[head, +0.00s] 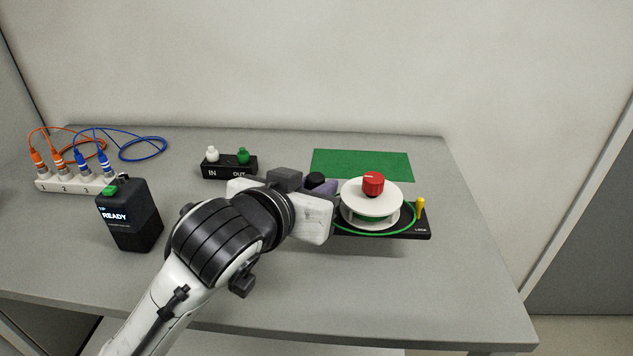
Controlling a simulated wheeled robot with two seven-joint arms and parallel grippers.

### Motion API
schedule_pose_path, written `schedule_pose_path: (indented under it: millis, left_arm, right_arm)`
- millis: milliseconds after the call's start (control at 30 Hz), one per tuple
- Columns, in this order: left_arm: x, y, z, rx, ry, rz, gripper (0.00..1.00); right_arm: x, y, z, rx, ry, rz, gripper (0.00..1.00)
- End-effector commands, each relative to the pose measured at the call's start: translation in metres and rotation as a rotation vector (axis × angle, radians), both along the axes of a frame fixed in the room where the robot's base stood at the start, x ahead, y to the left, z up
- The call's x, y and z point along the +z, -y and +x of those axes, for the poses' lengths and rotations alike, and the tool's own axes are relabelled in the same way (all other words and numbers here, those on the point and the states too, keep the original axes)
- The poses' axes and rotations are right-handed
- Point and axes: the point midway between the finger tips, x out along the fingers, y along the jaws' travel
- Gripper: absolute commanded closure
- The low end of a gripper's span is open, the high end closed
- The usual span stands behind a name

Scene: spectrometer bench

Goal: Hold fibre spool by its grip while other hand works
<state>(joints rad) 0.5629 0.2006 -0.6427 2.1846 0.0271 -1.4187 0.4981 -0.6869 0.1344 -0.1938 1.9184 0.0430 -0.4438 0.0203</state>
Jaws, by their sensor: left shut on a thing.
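The fibre spool (370,198) is a white reel with green fibre, a red knob (373,185) on top and a black base (405,234) marked LOCK. A yellow peg (421,208) stands at the base's right end. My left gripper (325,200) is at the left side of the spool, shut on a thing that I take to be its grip. A purple part (328,187) and a black round top (315,180) show just behind the gripper. My wrist hides the fingertips and the base's left end. My right gripper is not in view.
A black IN/OUT block (229,172) with white and green caps stands behind my arm. A black READY device (130,215) and a numbered connector strip (70,184) with orange and blue cables are at left. A green mat (362,160) lies behind the spool. The front right bench is clear.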

Motion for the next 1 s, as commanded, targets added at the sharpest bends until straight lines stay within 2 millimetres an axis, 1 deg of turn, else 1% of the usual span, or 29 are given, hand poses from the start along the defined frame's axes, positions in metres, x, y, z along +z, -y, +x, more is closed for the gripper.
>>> schedule_pose_path:
  millis: [1000]
  left_arm:
    - [-0.041,0.000,0.000,0.000,0.002,-0.001,1.00]
  right_arm:
    - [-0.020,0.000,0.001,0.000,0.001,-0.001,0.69]
